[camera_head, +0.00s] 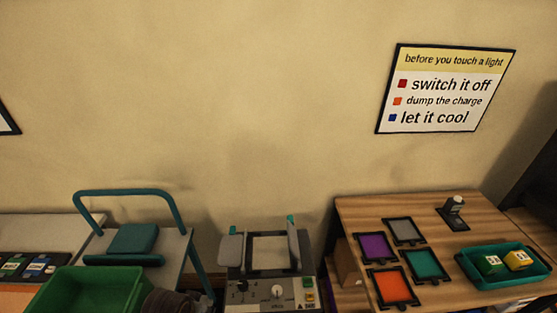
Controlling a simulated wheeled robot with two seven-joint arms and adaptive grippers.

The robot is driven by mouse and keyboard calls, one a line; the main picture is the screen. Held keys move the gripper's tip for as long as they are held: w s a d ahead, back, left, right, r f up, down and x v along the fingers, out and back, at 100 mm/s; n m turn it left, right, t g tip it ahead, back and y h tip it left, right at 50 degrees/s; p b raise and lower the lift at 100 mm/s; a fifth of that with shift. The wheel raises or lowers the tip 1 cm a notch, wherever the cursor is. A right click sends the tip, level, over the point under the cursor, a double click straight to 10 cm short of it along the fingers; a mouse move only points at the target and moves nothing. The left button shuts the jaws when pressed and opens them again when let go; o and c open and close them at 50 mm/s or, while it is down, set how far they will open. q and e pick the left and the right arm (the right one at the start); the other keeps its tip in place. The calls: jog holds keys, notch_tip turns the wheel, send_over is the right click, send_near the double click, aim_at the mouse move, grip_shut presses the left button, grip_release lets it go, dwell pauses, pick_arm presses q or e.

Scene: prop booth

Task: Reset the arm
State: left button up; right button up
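Neither of my grippers shows in the head view, and no arm can be made out. The task names no object other than the arm. A wooden table (365,212) at the right carries a purple framed square (375,247), a grey one (404,231), a teal one (426,265) and an orange one (391,286). A teal tray (471,275) at the table's right holds a green block (488,264) and a yellow block (520,261). A small dark device with a pale top (453,210) stands behind the tray.
A control box with knobs (278,293) stands at bottom centre. A green bin (88,290) and a teal-railed cart (127,192) are at the left. A dark round object (167,302) lies beside the bin. A sign (446,89) hangs on the wall.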

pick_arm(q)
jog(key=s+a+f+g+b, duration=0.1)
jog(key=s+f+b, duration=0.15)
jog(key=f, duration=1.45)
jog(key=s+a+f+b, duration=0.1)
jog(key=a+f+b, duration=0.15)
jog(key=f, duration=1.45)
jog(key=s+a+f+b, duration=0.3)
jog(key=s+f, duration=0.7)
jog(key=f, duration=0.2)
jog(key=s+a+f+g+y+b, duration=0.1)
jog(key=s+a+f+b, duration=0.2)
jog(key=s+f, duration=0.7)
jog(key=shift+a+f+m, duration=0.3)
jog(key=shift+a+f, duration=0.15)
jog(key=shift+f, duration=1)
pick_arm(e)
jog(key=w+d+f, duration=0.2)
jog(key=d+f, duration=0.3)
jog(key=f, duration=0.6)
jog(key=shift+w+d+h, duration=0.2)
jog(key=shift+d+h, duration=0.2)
